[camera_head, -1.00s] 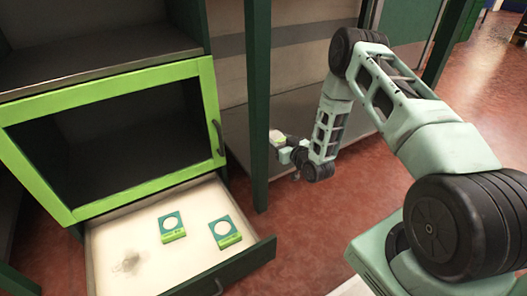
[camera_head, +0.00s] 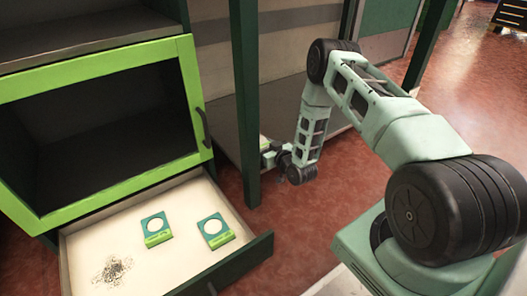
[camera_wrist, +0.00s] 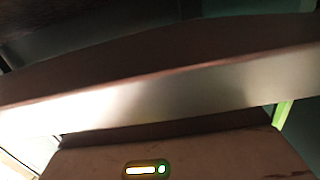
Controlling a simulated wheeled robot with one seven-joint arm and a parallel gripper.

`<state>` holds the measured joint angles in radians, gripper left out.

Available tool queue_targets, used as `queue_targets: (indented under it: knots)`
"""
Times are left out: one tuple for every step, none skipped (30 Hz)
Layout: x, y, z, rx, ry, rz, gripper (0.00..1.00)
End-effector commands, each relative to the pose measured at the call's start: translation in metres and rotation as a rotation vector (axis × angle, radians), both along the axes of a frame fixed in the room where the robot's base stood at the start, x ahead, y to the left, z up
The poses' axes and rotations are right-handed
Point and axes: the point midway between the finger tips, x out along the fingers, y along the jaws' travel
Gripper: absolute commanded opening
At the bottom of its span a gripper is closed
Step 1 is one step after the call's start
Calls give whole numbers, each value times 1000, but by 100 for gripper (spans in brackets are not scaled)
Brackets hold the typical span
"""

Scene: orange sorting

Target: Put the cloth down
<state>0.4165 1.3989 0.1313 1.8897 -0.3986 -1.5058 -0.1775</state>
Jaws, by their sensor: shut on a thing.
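My gripper (camera_head: 268,156) is low beside the dark green post, in front of the grey lower shelf. It is shut on a small pale thing, which I take to be the cloth (camera_head: 263,142). Only a sliver of the cloth shows at the post's right edge; the rest is hidden. In the wrist view a pale band crosses the picture above a brownish surface with a lit label, and I cannot make out the cloth or the fingertips there.
The green post (camera_head: 246,100) stands close by my gripper. Red floor (camera_head: 310,235) is clear.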

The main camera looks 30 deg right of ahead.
Motion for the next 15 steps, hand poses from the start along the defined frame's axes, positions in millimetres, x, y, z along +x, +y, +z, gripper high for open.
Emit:
queue_targets:
  knots:
    - [0,0,-6,0,-1,0,28]
    - [0,0,-6,0,-1,0,28]
    - [0,0,-4,0,-1,0,28]
    - [0,0,-4,0,-1,0,28]
    - [0,0,-3,0,-1,0,28]
    - [0,0,-3,0,-1,0,28]
    - [0,0,-3,0,-1,0,28]
    - [0,0,-3,0,-1,0,28]
    - [0,0,-4,0,0,0,28]
    - [0,0,-5,0,0,0,28]
    - [0,0,-6,0,0,0,28]
    - [0,0,-8,0,0,0,28]
    - [0,0,-7,0,0,0,59]
    - [0,0,-7,0,0,0,67]
    - [0,0,-7,0,0,0,72]
